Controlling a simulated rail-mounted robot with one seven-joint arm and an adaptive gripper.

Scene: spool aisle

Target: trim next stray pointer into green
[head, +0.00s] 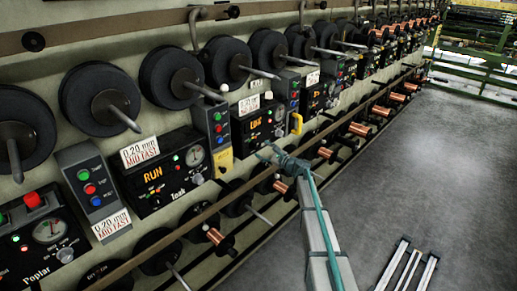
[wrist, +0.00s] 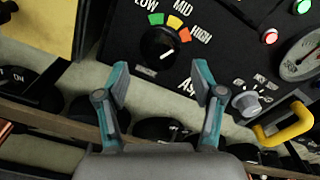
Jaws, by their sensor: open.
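My gripper (wrist: 160,82) is open and empty. Its two teal fingers point at a black panel whose name starts with "As" in the wrist view. A black selector knob (wrist: 158,43) lies beyond and between the fingertips, with a green, orange and red LOW-MID-HIGH scale around it. A grey knob (wrist: 245,103) sits right of the fingers, apart from them. A round gauge (wrist: 305,58) is cut by the right edge; its pointer is unclear. In the head view my gripper (head: 278,155) is at the panel row. The Teak gauge (head: 194,157) and Poplar gauge (head: 50,229) show there, pointers too small to read.
A yellow handle (wrist: 287,124) sticks out right of the grey knob. A yellow plate (wrist: 40,28) is at the left. A long rail (head: 185,222) runs below the panels, with copper spools (head: 220,237) under it. The grey floor (head: 430,150) at the right is mostly clear.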

